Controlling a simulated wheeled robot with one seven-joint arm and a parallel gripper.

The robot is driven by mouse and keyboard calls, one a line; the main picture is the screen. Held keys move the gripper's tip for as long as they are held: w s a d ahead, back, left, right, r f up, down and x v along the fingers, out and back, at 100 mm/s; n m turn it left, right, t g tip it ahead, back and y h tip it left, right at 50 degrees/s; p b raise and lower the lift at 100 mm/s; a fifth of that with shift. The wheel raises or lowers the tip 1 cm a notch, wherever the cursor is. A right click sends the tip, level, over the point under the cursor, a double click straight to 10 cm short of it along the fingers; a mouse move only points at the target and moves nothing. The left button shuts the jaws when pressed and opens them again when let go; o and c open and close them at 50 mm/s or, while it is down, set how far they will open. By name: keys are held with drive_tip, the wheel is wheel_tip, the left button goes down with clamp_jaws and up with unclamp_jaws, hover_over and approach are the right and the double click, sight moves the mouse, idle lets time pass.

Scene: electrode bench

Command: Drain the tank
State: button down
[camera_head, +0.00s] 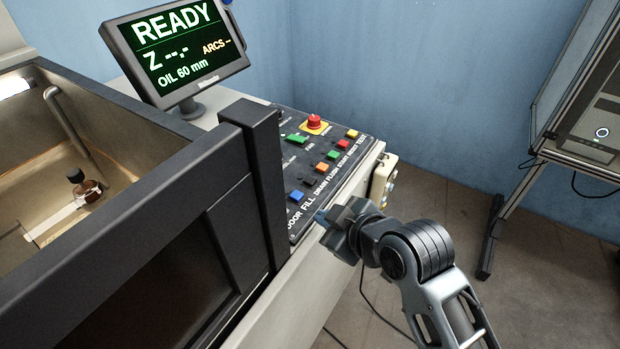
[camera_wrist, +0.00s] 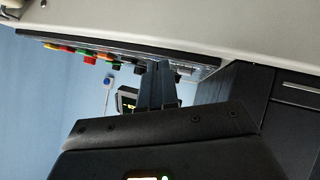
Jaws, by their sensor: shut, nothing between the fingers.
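The control panel (camera_head: 300,150) has a row of coloured buttons, with DOOR, FILL, DRAIN and further labels along its front edge. The DRAIN label (camera_head: 323,188) sits nearest a dark button (camera_head: 308,182), between a blue button (camera_head: 296,196) and an orange button (camera_head: 320,167); I cannot tell surely which button it marks. My gripper (camera_head: 324,217) is shut and empty at the panel's front edge, near the DOOR and FILL labels. Its fingers show in the wrist view (camera_wrist: 159,84), beside the panel edge. The open tank (camera_head: 40,110) holds a dark-capped brown object (camera_head: 84,186). The screen (camera_head: 180,48) reads READY and OIL 60 mm.
A red emergency knob (camera_head: 314,121) on a yellow base stands at the panel's back. A dark door frame (camera_head: 262,180) rises left of the panel. A control box (camera_head: 382,180) hangs on the cabinet's right side. Open floor lies right of it, before a metal-framed stand (camera_head: 515,165).

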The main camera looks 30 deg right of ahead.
drive_tip(key=w+r, duration=0.1)
drive_tip(key=w, duration=0.1)
drive_tip(key=w+r+n, duration=0.1)
drive_tip(key=w, duration=0.1)
drive_tip(key=w+d+r+n, duration=0.1)
drive_tip(key=w+r, duration=0.1)
drive_tip(key=shift+r+g, duration=0.1)
drive_tip(key=shift+g, duration=0.3)
drive_tip(key=w+d+r+n+g, duration=0.1)
drive_tip(key=w+d+r+n, duration=0.1)
drive_tip(key=w+r, duration=0.3)
wheel_tip(320, 180, up, 2)
drive_tip(key=shift+w+n+y, duration=0.3)
drive_tip(key=shift+n, duration=0.1)
drive_tip(key=b, duration=0.4)
hover_over(312, 182)
wheel_tip(312, 182, down, 7)
drive_tip(key=shift+r, duration=0.1)
drive_tip(key=shift+f+b, duration=0.35)
drive_tip(key=shift+f, duration=0.7)
drive_tip(key=shift+f, duration=0.15)
drive_tip(key=shift+f, duration=0.25)
